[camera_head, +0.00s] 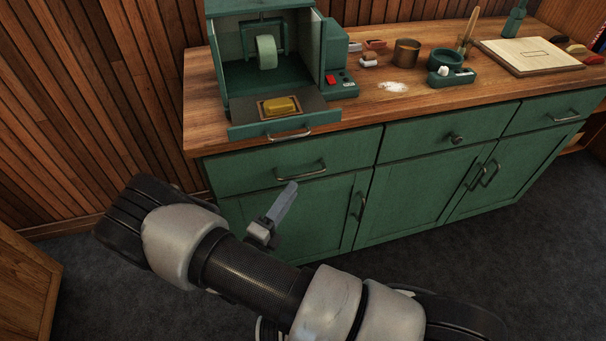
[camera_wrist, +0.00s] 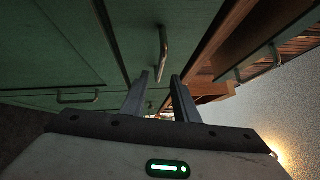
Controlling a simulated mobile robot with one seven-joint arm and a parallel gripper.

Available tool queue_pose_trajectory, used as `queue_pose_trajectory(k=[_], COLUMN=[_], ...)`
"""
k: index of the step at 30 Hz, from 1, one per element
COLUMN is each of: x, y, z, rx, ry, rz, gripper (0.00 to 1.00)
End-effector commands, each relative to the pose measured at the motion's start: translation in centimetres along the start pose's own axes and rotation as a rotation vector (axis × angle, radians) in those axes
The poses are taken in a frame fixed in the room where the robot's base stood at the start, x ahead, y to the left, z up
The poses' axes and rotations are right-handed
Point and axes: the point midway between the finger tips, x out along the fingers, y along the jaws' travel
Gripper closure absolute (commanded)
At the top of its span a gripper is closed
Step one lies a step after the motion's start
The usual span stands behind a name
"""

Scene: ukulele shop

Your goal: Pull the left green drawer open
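The left green drawer (camera_head: 255,171) is at the top left of the green cabinet, below the wooden counter. Its front looks flush with the cabinet. Its metal bar handle (camera_head: 301,171) is on the front; the handle also shows in the wrist view (camera_wrist: 163,50). My gripper (camera_head: 291,187) is just below and in front of this handle in the head view. In the wrist view my gripper (camera_wrist: 159,77) has its two fingers apart with nothing between them. The handle appears just beyond the fingertips, roughly in line with the gap. Contact cannot be told.
The cabinet door handle (camera_head: 361,205) juts out below right. More drawers (camera_head: 450,135) lie to the right. Dark floor (camera_head: 500,240) in front is clear.

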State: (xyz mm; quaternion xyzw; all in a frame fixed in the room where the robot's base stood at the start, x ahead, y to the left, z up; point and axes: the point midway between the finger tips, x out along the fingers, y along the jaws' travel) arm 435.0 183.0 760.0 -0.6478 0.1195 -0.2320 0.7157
Motion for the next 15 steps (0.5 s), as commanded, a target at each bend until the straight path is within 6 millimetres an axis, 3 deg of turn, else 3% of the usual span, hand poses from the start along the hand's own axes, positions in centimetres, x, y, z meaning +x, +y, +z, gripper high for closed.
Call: queue_pose_trajectory(k=[6, 15], x=[4.5, 7.5], y=[0.0, 0.0], z=[-0.1, 0.0], rx=[0.001, 0.001], ry=[0.003, 0.001], rz=[-0.002, 0.000], gripper=[0.73, 0.73])
